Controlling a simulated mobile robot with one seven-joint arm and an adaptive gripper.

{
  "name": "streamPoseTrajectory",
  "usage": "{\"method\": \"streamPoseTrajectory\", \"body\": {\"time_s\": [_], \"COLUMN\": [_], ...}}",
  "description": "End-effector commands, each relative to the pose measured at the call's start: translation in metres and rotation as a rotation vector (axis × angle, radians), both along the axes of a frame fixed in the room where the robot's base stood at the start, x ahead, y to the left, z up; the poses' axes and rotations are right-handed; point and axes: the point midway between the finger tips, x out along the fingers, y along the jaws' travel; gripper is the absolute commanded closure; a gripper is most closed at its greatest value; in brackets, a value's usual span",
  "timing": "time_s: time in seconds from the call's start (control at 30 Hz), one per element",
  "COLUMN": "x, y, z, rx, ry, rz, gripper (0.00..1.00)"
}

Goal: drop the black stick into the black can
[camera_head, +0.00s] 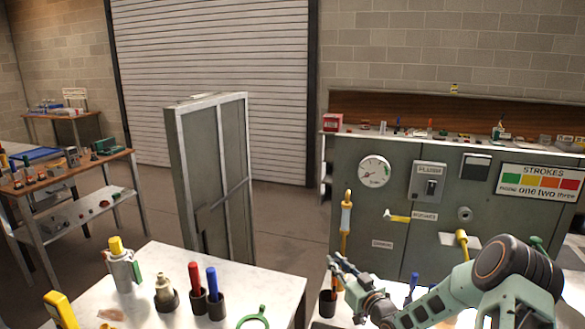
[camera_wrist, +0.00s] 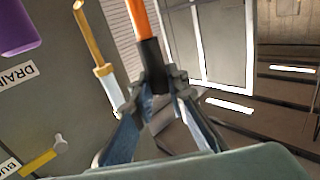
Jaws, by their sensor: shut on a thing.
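My gripper (camera_head: 346,264) is shut on a stick. The stick (camera_wrist: 153,66) is black where the fingers hold it, and its other part is orange; the orange runs out of the top of the wrist view. In the head view a short orange part (camera_head: 337,285) shows just below my fingertips. It lies directly above a black can (camera_head: 327,305) on the white table at the lower middle. I cannot tell whether its lower end is inside the rim. The can does not show in the wrist view.
A white table (camera_head: 262,281) at the left holds black cups with a red marker (camera_head: 196,280) and a blue marker (camera_head: 212,281), and a green ring (camera_head: 253,318). A green-grey panel (camera_head: 355,262) with a yellow lever (camera_head: 345,222) stands behind my gripper. A gap separates the two tables.

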Motion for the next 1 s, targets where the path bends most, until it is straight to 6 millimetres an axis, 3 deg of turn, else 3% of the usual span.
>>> {"method": "streamPoseTrajectory", "body": {"time_s": [0.23, 0.27, 0.43, 0.77, 1.0], "x": [0.0, 0.0, 0.0, -0.003, -0.036], "y": [0.0, 0.0, 0.0, -0.002, -0.018], "z": [-0.001, -0.001, -0.001, -0.001, -0.001], "rx": [-0.001, -0.001, -0.001, -0.001, -0.002], "ry": [-0.001, -0.001, -0.001, 0.0, 0.001], "rz": [0.0, 0.0, 0.0, 0.0, -0.003], "gripper": [1.0, 0.84, 0.66, 0.66, 0.66]}}
